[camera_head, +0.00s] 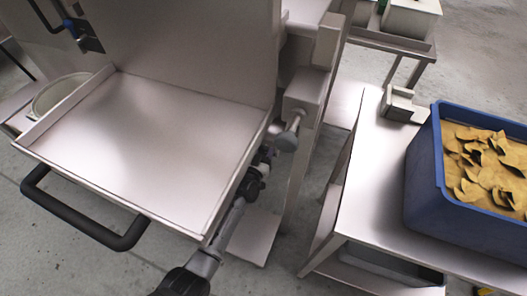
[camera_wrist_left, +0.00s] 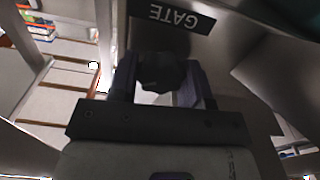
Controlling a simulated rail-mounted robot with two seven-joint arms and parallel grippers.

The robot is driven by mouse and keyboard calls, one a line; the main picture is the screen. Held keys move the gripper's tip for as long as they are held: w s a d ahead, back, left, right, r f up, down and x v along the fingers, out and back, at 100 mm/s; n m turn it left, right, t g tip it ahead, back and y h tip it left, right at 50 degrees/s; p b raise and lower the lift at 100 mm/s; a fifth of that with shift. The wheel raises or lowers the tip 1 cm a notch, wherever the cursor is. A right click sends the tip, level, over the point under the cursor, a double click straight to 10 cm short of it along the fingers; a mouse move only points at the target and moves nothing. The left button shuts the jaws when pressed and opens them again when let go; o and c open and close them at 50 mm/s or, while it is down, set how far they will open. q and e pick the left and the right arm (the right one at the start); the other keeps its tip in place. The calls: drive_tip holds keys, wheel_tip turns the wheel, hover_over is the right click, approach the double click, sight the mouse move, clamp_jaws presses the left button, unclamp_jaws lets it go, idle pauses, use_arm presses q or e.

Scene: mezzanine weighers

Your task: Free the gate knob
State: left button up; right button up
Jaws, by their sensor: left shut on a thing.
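The gate knob (camera_wrist_left: 162,70) is dark and lobed, under an upside-down GATE label (camera_wrist_left: 180,14) in the left wrist view. My left gripper (camera_wrist_left: 158,82) is shut on it, with one finger on each side. In the head view my left gripper (camera_head: 264,156) is beside the right edge of the steel tray (camera_head: 150,140), at the end of my arm rising from below. The gate knob cannot be made out there. My right gripper is in neither view.
A black bar handle (camera_head: 85,222) sticks out from the tray's front. A grey round knob (camera_head: 288,140) is on the frame just right of my gripper. A steel table (camera_head: 375,190) on the right bears a blue crate (camera_head: 450,222) of brown flakes and a small metal block (camera_head: 400,103).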

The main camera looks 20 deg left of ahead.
use_arm(q)
drive_tip(key=shift+c, duration=1.4)
